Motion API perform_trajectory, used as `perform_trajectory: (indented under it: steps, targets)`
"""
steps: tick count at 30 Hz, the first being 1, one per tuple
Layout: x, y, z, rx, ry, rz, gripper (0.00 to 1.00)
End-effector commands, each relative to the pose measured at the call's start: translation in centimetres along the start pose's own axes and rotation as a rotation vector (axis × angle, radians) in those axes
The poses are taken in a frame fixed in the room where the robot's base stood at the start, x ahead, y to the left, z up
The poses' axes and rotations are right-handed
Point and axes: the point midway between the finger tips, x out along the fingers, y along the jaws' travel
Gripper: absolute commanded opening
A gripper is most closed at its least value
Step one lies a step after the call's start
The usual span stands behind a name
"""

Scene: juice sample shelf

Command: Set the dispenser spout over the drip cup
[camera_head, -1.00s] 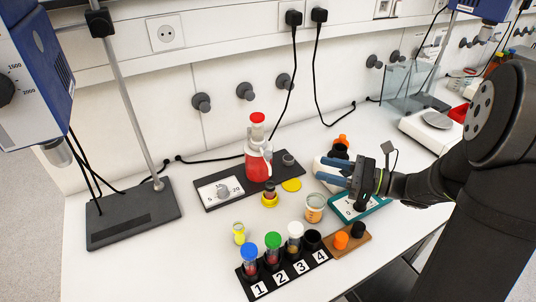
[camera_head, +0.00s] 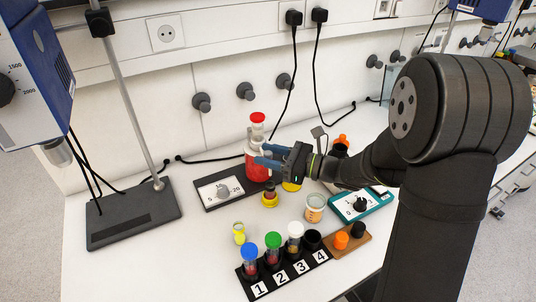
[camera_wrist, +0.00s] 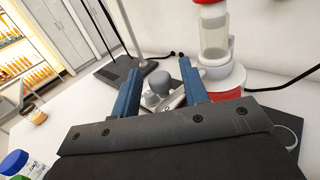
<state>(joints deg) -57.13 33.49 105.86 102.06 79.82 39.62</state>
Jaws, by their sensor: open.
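The dispenser (camera_head: 257,168) is a bottle of red liquid with a pale top and red cap, upright on a dark base (camera_head: 209,205). In the wrist view the dispenser (camera_wrist: 215,35) stands just right of my gripper (camera_wrist: 160,88). My gripper (camera_head: 264,155) is open, its blue fingers level with the upper bottle and overlapping it in the head view. A grey dial knob (camera_wrist: 158,82) shows beyond and between the fingers; nothing is held. The spout's direction is hidden by my fingers. I cannot pick out the drip cup for sure; the base's right end is mostly covered.
A yellow-based vial (camera_head: 269,196) and an orange-filled cup (camera_head: 314,208) stand in front of the base. A numbered rack (camera_head: 284,274) with several capped tubes is at the front. A teal-edged device (camera_head: 374,204) lies right. The table's left front is clear.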

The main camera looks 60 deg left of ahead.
Motion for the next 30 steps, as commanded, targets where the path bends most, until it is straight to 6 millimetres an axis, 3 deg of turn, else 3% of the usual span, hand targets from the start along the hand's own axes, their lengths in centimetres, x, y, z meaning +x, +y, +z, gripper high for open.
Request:
perform_trajectory:
  steps: [9, 16, 30]
  targets:
    - [0.28, -0.01, -0.02, 0.000, 0.001, 0.000, 0.41]
    - [0.27, -0.01, -0.02, 0.000, 0.001, 0.000, 0.00]
    - [-0.28, -0.61, -0.03, -0.002, 0.000, 0.075, 0.00]
